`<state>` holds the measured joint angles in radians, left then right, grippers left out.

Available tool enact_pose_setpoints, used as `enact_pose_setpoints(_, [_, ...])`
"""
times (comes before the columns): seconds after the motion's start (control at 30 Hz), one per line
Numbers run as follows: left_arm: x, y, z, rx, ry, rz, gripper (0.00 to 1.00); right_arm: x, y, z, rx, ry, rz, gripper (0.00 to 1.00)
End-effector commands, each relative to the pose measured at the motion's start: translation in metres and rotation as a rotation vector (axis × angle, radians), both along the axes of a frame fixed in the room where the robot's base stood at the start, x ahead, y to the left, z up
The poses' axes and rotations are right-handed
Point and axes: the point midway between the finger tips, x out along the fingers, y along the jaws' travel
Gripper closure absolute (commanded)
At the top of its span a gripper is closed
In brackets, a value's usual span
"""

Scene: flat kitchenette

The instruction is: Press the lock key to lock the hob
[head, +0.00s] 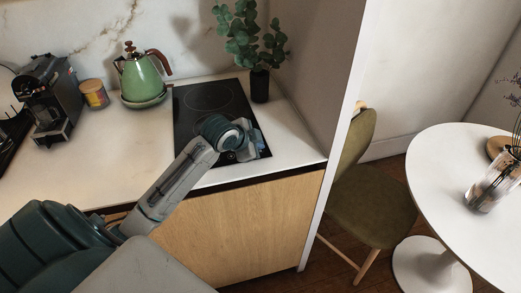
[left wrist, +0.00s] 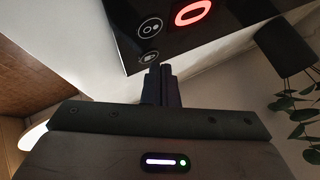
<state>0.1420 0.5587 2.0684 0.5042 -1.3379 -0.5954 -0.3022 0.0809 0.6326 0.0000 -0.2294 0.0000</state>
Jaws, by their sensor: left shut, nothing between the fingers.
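The black hob (head: 207,97) is set in the pale counter, and its corner also shows in the left wrist view (left wrist: 220,38). There the hob shows a lit red "0" (left wrist: 193,12), a round white-ringed key (left wrist: 151,28) and a smaller mark (left wrist: 149,57) near the edge that may be the lock key; its symbol is too small to be sure. My left gripper (head: 254,144) is over the front right of the hob in the head view. In the left wrist view its fingers (left wrist: 163,72) are shut and empty, close to the smaller mark; contact cannot be told. My right gripper is out of view.
A green kettle (head: 143,77) stands left of the hob. A dark vase with leafy stems (head: 260,86) stands at its back right, near the side wall. A coffee machine (head: 50,98) and a jar (head: 95,94) stand farther left. The counter's front left is clear.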

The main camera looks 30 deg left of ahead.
Motion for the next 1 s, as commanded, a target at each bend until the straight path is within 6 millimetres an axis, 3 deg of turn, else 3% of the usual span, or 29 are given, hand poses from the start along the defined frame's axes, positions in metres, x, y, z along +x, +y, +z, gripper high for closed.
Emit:
enact_pose_setpoints(0.77, [0.0001,0.0001,-0.0054,0.000,0.001,0.000,1.00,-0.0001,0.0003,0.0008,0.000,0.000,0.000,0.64])
enact_pose_setpoints(1.0, [0.0000,0.0002,0.0017,0.000,0.001,0.000,1.00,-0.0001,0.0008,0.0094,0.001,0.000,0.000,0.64])
